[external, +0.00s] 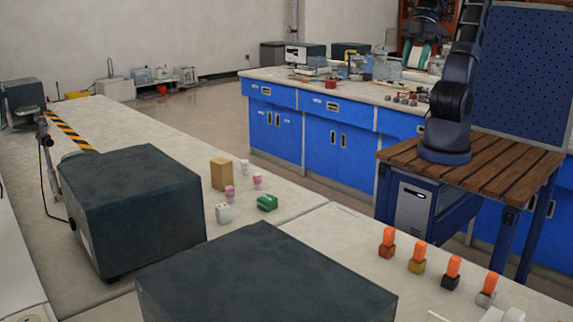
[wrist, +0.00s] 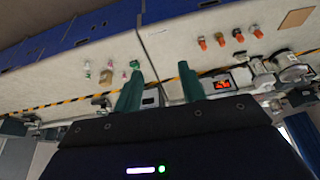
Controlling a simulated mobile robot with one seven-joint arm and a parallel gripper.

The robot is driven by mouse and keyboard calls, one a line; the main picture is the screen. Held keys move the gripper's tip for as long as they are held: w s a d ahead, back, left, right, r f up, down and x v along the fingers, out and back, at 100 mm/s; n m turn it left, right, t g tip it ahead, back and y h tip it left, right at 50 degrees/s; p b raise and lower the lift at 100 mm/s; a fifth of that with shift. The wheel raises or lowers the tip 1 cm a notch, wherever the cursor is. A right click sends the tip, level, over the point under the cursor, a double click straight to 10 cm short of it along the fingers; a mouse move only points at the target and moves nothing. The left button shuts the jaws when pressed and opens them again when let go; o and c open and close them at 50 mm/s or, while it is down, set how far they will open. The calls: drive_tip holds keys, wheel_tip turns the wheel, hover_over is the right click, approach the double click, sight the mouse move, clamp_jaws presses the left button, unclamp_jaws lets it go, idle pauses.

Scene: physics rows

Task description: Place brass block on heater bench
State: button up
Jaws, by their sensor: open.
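A small gold-coloured block (external: 416,266) with an orange upper part, which looks like the brass block, stands on the pale bench, second from the left in a row of similar blocks. The row also shows in the wrist view, but I cannot tell the block colours there. A device with an orange-glowing panel (wrist: 221,85) stands beyond the right finger in the wrist view; I cannot tell if it is the heater bench. My gripper (wrist: 160,88) has two green fingers wide apart with nothing between them. It hangs high at the top right of the external view, away from the blocks.
Neighbouring blocks are reddish (external: 388,250), dark (external: 450,281) and grey (external: 486,298). A tan box (external: 221,173), a white cube (external: 223,213) and a green piece (external: 267,203) stand farther left. Large dark boxes (external: 135,205) crowd the near bench. Blue cabinets (external: 340,145) stand behind.

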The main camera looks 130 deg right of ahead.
drive_tip(key=s+d, duration=0.1)
drive_tip(key=s, duration=0.6)
drive_tip(key=shift+r, duration=0.15)
